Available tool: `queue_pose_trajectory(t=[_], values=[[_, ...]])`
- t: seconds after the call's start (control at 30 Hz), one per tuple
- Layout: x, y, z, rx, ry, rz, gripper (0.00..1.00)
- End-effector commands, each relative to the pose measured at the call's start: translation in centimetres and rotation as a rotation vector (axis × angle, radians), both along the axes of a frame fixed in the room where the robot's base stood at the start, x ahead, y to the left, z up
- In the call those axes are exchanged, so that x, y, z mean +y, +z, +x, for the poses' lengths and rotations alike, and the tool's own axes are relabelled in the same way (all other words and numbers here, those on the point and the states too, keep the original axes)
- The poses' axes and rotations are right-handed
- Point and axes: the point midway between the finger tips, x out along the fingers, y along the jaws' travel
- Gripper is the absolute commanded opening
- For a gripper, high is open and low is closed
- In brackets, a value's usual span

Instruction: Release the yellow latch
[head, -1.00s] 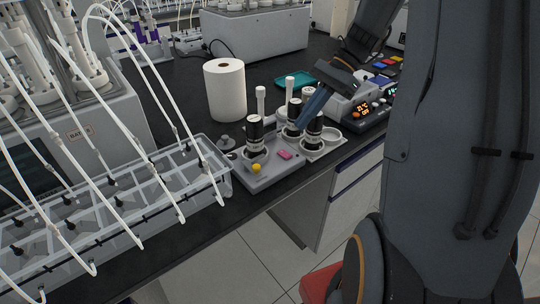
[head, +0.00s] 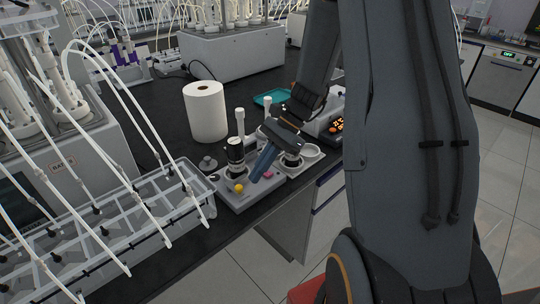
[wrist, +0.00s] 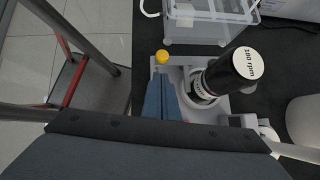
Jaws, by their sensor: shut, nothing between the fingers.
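The yellow latch (head: 238,187) is a small round yellow knob at the front corner of a grey stirrer base (head: 233,201). It also shows in the wrist view (wrist: 162,57), just beyond my fingertips. My gripper (head: 256,178) is shut and empty, its blue fingers pointing down just right of the latch in the head view. In the wrist view the fingertips (wrist: 160,76) appear close to the latch; I cannot tell whether they touch.
A pink button (head: 268,175) is on the base, right of my fingers. A clear rack with tubes (head: 110,222) stands at left. A paper roll (head: 205,111) stands behind. The bench's front edge is close to the base, with open floor beyond.

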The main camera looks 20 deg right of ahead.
Motion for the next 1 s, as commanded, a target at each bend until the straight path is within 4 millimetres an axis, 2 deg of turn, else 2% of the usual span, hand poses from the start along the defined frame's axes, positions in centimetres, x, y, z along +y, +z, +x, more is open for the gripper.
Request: queue_pose_trajectory(t=[0.1,0.23,1.0], values=[[1.3,0.0,-0.3,0.002,0.001,0.000,0.00],[2.0,-0.2,-0.4,0.001,0.001,0.000,0.00],[2.8,-0.3,-0.7,0.001,-0.053,0.001,0.00]])
